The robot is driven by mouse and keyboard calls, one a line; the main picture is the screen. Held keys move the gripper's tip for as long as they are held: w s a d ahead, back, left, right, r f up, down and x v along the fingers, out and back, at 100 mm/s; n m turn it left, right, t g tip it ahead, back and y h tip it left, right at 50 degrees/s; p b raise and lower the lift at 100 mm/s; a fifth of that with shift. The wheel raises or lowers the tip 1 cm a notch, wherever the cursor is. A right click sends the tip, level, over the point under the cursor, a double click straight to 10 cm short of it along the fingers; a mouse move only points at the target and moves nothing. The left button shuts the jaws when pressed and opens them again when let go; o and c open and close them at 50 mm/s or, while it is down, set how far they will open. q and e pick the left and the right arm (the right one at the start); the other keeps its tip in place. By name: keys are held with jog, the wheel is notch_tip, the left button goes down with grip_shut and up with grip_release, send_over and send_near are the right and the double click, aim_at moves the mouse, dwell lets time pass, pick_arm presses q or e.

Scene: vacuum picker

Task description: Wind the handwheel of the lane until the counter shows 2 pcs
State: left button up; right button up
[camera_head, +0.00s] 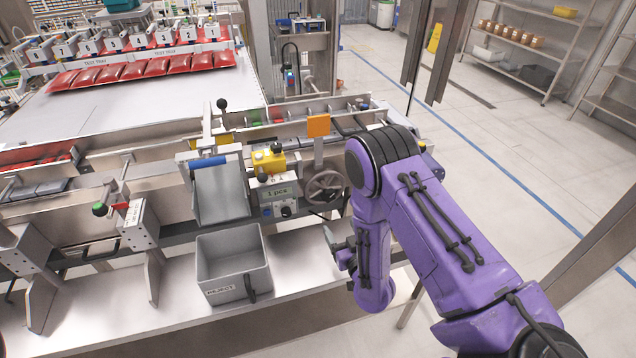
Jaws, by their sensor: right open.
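The handwheel (326,184) is a grey spoked wheel on the lane's front, beside the counter. The counter (277,191) has a small greenish display that appears to read 1 pcs. My right arm comes in from the lower right and bends down just right of the wheel. My right gripper (337,247) is open, below the handwheel and apart from it. Its fingers are small and partly hidden by my wrist, and nothing shows between them. My left gripper is not in view.
A grey reject bin (233,265) stands on the lower shelf, left of my right gripper. A grey chute (221,193) hangs above it. A yellow box (268,161) and an orange plate (318,126) sit near the wheel. Red pouches (140,70) lie behind.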

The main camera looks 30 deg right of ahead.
aim_at(329, 197)
jog(key=shift+n+t+h, duration=0.3)
jog(key=shift+n+t, duration=0.1)
jog(key=x, duration=0.3)
jog(key=r+p+x, duration=0.1)
jog(key=x, duration=0.2)
jog(key=p+x, duration=0.1)
jog(key=x, duration=0.2)
jog(key=shift+w+d+r, duration=0.2)
jog(key=shift+w+r, duration=0.05)
jog(key=shift+r, duration=0.1)
pick_arm(q)
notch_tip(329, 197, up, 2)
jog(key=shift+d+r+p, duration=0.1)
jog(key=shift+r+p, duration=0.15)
jog(key=shift+p, duration=0.05)
pick_arm(e)
jog(key=shift+w+d+r, duration=0.1)
jog(key=shift+w+d, duration=0.05)
jog(key=shift+w, duration=0.35)
jog(key=shift+w, duration=0.1)
jog(key=shift+c, duration=0.4)
jog(key=c, duration=1)
